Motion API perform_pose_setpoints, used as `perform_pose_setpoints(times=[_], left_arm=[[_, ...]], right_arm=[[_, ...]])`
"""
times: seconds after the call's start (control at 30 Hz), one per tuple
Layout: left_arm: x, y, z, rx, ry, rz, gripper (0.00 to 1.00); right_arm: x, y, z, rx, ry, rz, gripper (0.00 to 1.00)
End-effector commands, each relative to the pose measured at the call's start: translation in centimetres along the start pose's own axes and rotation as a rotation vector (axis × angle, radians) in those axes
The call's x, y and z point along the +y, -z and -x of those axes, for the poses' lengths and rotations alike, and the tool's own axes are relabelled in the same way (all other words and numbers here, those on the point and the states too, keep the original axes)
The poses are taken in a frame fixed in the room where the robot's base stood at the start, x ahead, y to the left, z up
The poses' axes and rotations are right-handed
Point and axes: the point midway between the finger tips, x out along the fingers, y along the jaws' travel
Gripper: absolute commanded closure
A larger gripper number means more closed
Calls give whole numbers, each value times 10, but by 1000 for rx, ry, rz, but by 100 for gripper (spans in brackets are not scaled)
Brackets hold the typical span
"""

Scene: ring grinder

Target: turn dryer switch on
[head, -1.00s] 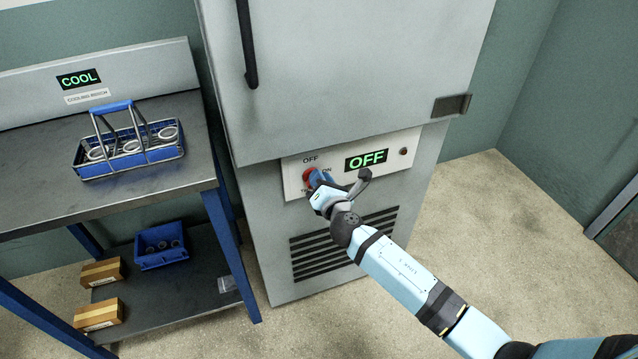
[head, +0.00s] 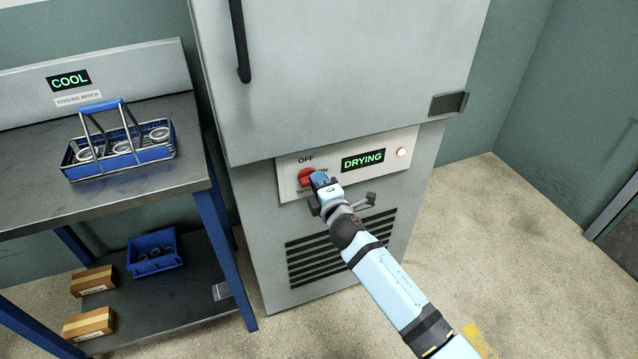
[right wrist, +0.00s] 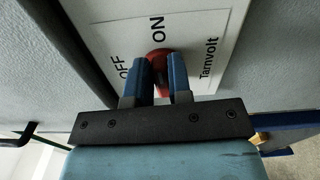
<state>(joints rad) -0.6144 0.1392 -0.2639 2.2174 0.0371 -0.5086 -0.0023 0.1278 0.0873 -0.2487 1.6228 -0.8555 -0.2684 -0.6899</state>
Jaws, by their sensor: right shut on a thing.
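The dryer (head: 345,70) is a tall grey cabinet with a white control panel (head: 292,190) below its door. Its display (head: 363,159) reads DRYING, and a small round lamp (head: 402,153) at the panel's right is lit. The red rotary switch (head: 305,178) sits at the panel's left, partly hidden by my right gripper (head: 318,180). In the right wrist view the two blue fingers (right wrist: 163,75) are closed about the red switch (right wrist: 158,58), with the ON label just above it. My left gripper is not in view.
A workbench (head: 150,187) at left holds a blue wire basket (head: 120,157) with several rings, under a COOL display (head: 69,80). Its lower shelf holds a blue bin (head: 154,252) and two cardboard boxes (head: 92,280). The floor (head: 480,230) at right is clear.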

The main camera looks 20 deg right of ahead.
Motion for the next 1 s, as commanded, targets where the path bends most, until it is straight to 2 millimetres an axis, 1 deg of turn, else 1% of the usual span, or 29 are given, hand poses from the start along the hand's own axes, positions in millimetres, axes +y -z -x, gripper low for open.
perform_pose_setpoints(times=[0.27, 0.73, 0.77, 0.8, 0.83, 0.87, 1.0], left_arm=[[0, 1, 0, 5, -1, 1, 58], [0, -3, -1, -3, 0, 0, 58], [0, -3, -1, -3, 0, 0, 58], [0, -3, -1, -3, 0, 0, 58], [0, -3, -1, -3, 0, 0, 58], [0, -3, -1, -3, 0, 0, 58], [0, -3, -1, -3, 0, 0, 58]], right_arm=[[-2, 0, 0, -1, 1, -79, 100], [-2, 0, 0, 0, 1, -92, 100], [-2, 0, 0, 0, 1, -92, 76], [-2, 0, 0, 0, 1, -91, 67], [-2, 0, 0, 0, 1, -91, 60], [-2, 0, 0, 0, 1, -91, 55], [-2, 0, 0, 0, 1, -90, 55]])
